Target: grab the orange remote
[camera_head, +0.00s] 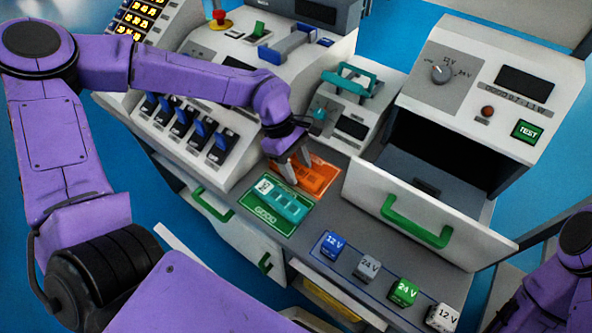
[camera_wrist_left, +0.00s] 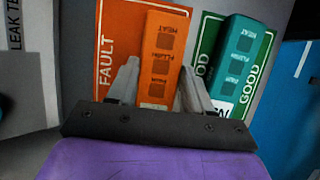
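The orange remote (camera_wrist_left: 164,60) lies on the orange FAULT card (camera_wrist_left: 116,50). In the head view the remote (camera_head: 316,176) is partly hidden by my left gripper. My left gripper (camera_head: 290,172) is above the card, its fingers pointing down. In the left wrist view the gripper (camera_wrist_left: 160,84) is open, with one finger on each side of the remote's lower part. I cannot tell whether the fingers touch it. My right gripper is not in view; only part of the right arm shows at the lower right.
A teal remote (camera_head: 284,203) lies on the green GOOD card (camera_head: 258,215) beside the FAULT card. An open drawer with a green handle (camera_head: 415,222) is to the right. Several voltage cubes, including a blue one (camera_head: 333,245), stand along the front. A switch panel (camera_head: 185,125) is left.

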